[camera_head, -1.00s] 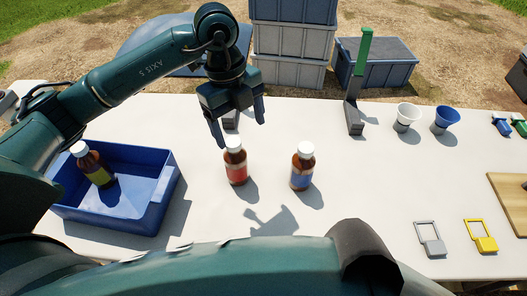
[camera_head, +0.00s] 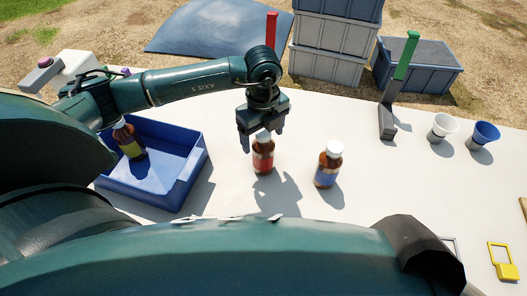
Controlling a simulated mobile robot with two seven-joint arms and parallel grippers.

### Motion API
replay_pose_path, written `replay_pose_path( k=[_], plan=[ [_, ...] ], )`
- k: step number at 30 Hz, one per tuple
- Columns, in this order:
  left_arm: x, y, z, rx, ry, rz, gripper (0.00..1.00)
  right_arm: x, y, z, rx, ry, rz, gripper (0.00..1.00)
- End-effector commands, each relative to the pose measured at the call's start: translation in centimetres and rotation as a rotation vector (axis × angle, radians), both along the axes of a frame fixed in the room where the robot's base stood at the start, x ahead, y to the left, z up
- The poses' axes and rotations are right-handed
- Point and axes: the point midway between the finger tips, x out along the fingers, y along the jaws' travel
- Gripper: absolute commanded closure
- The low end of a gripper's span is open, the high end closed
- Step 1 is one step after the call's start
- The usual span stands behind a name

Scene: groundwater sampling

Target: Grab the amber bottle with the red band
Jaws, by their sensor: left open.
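The amber bottle with the red band (camera_head: 263,157) stands upright on the white table, with a white cap partly hidden by my gripper. My left gripper (camera_head: 263,143) is open, pointing down over the bottle's top, with a finger on each side of the cap in this view. I cannot tell whether the fingers touch it. An amber bottle with a blue band (camera_head: 328,168) stands upright to the right. My right gripper is not in view.
A red upright post (camera_head: 270,30) rises behind my gripper. A yellow padlock (camera_head: 506,270) lies at the lower right.

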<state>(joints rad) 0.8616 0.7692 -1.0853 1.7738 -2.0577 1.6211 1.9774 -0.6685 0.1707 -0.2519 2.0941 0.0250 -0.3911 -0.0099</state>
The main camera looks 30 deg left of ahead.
Motion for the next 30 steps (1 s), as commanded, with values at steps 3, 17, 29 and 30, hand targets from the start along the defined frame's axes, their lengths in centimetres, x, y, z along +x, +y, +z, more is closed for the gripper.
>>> replay_pose_path(
  k=[3,17,29,30],
  plan=[
    [0.0,0.0,-1.3,0.000,0.000,0.000,0.22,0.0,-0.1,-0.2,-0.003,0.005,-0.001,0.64],
    [0.0,-0.1,-1.7,-0.001,-0.002,-0.001,0.36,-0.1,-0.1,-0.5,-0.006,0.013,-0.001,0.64],
    [0.0,-0.1,-1.7,-0.001,-0.002,-0.001,0.68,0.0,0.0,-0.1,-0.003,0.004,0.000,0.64],
    [0.0,-0.1,-1.7,-0.001,-0.002,-0.001,0.72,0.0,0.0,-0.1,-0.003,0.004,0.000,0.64]
  ],
)
